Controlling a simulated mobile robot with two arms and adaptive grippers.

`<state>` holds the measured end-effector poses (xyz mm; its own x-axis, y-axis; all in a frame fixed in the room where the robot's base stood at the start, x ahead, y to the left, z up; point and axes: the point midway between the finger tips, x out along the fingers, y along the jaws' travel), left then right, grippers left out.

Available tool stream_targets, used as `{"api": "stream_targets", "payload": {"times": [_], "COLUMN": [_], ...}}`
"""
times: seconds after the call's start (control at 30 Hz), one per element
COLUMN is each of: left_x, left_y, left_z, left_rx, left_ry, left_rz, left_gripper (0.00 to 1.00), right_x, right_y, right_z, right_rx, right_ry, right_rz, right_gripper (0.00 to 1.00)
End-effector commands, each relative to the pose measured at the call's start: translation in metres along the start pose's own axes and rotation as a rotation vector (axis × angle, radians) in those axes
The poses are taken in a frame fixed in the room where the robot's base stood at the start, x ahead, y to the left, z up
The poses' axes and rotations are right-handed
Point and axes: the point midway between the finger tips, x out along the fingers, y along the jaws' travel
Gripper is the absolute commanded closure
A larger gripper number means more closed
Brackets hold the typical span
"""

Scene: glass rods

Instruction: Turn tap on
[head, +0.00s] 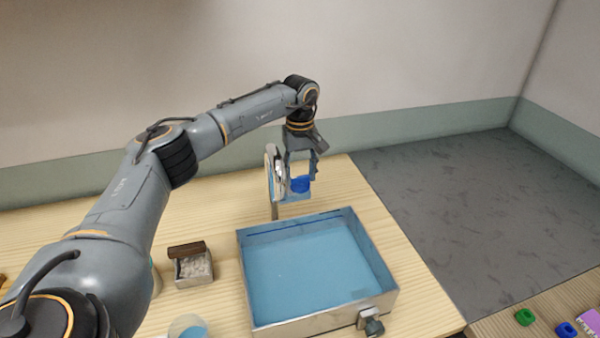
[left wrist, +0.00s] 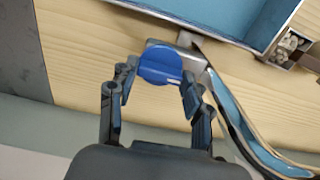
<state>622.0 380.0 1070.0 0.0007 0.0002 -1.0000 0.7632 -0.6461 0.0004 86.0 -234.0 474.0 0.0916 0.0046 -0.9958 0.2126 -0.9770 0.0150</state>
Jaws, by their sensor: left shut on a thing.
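The tap (head: 275,172) stands at the back edge of a water-filled metal basin (head: 318,320). It has a curved spout and a round blue knob (head: 300,185). In the left wrist view the blue knob (left wrist: 160,64) shows a small white mark near its right side, and the curved tap body (left wrist: 240,125) runs down the right. My left gripper (head: 302,178) reaches down behind the basin and is shut on the blue knob, with one finger on each side of it in the left wrist view (left wrist: 159,78). My right gripper is not in view.
A small box of white pebbles (head: 194,268) with a brown block on its rim stands left of the basin. A round container with blue liquid (head: 189,329) is at the bottom. A metal fitting (head: 371,322) sticks out of the basin's front. The wooden table (head: 415,275) is bare at right.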

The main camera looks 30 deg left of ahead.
Motion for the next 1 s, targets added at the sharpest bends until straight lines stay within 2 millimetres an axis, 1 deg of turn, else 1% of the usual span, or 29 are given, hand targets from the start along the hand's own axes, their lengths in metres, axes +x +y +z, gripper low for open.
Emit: {"api": "stream_targets", "payload": {"times": [0.17,0.37,1.0], "left_x": [0.0000,0.0000,0.0001], "left_y": [-0.0001,0.0001,0.0000], "left_z": [0.0003,0.0001,0.0003], "left_rx": [-0.038,-0.150,-0.741], "left_ry": [-0.001,-0.002,-0.002], "left_rz": [-0.001,-0.001,-0.002], "left_gripper": [0.82,0.82,0.82], "right_x": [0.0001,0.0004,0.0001], "right_y": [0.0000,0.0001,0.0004], "right_z": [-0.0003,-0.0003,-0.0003], "right_rx": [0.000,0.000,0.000], "right_ry": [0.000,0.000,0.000], "right_rz": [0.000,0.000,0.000], "right_gripper": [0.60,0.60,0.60]}}
